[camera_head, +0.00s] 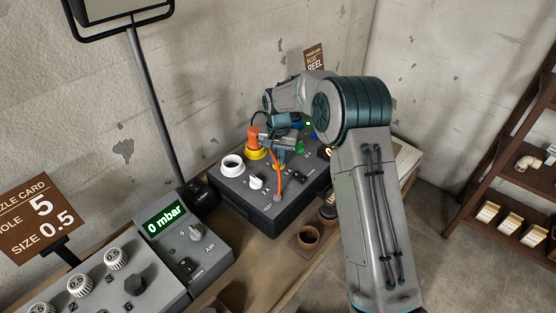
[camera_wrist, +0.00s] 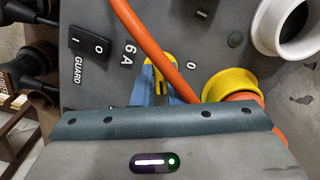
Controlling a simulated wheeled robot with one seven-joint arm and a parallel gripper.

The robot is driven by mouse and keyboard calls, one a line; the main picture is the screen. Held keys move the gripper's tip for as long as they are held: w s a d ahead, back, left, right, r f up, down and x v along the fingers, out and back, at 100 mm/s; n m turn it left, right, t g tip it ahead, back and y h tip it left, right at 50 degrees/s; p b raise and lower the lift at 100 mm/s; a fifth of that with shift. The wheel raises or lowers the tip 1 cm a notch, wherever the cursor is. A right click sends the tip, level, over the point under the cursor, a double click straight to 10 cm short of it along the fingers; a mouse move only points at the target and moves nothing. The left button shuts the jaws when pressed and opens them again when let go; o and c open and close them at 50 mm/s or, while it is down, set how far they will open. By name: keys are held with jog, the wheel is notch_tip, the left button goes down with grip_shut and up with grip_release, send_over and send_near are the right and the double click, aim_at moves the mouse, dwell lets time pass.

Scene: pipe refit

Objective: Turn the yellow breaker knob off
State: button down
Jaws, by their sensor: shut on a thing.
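The yellow breaker knob (camera_wrist: 161,64) shows in the wrist view between the blue fingertips of my gripper (camera_wrist: 157,80). My gripper is shut on the knob. The marks "6 A" and "0" are printed on the panel on either side of it. The fingers hide part of the knob, and I cannot tell which mark it points to. An orange cable (camera_wrist: 150,40) passes close beside the knob and crosses in front of part of it. In the head view, my gripper (camera_head: 281,158) is down at the dark grey box (camera_head: 265,212), and the knob is mostly hidden.
A yellow-ringed socket (camera_wrist: 232,84) with an orange plug is close beside my gripper. A white socket (camera_head: 232,163) and a white knob (camera_head: 256,182) are on the same box. A GUARD rocker switch (camera_wrist: 90,43) is nearby. A pressure panel (camera_head: 190,245) reads 0 mbar at left.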

jog(key=n+b, duration=0.1)
jog(key=n, duration=0.5)
jog(key=shift+d+n, duration=0.1)
jog(key=shift+n, duration=0.2)
jog(key=n, duration=0.6)
jog(key=shift+w+d+r, duration=0.1)
jog(key=shift+w, duration=0.05)
jog(key=c, duration=1.5)
grip_release()
jog(key=shift+o, duration=0.2)
notch_tip(320, 180, up, 14)
jog(key=b, duration=0.1)
